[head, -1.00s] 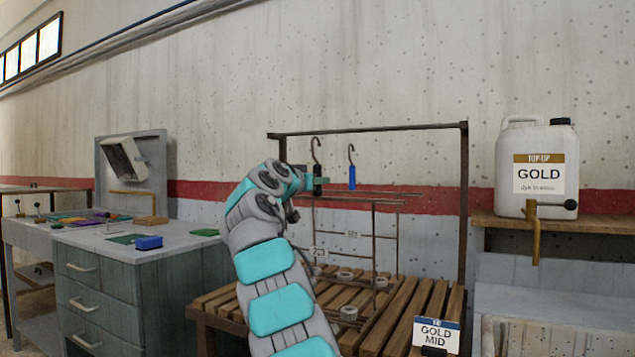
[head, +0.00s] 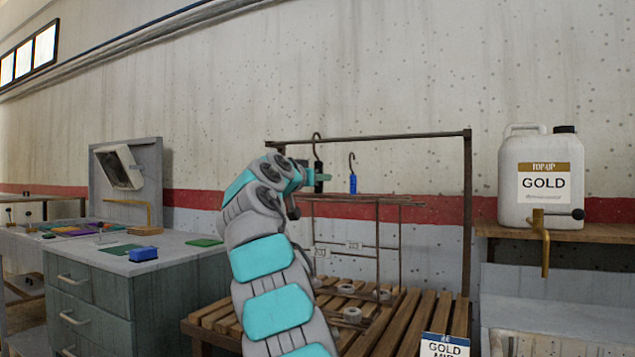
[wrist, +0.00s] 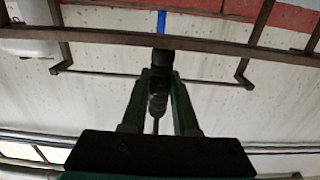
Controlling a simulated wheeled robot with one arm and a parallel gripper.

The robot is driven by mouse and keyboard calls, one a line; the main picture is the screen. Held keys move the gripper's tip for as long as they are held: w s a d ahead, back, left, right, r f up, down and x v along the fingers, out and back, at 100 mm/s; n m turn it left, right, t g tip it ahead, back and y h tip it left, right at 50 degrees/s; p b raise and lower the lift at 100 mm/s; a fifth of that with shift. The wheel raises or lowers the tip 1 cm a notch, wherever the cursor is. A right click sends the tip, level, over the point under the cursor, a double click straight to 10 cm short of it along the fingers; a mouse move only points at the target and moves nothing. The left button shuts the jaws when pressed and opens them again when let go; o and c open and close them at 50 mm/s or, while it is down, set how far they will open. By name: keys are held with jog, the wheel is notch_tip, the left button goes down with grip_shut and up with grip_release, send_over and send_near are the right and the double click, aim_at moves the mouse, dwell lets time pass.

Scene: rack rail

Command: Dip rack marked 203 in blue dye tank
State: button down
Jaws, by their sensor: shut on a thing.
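My gripper (head: 322,178) is shut on the black handle (head: 318,180) of a hooked rack. The handle also shows between the fingers in the wrist view (wrist: 160,82). The hook top reaches slightly above the top rail of the rack stand. A second hook with a blue handle (head: 353,184) hangs just right of it. Thin wire frames hang below, overlapping, with two small pale tags, one (head: 353,246) to the right and one (head: 320,253) to the left. The tag numbers are too small to read surely. No blue dye tank is visible.
The brown rack stand (head: 468,220) stands over a slatted wooden bench (head: 400,320) with several pale rings on it. A GOLD jug (head: 541,182) sits on a shelf at right. A GOLD MID card (head: 445,346) is in front. A grey drawer cabinet (head: 95,300) stands at left.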

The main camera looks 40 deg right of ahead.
jog(key=shift+s+a, duration=0.1)
jog(key=shift+a, duration=0.1)
jog(key=b+v, duration=0.4)
jog(key=v, duration=0.4)
jog(key=shift+a+b, duration=0.3)
dwell(0.5)
jog(key=shift+s+r, duration=0.1)
jog(key=shift+s, duration=0.05)
jog(key=c, duration=1.3)
grip_release()
grip_shut()
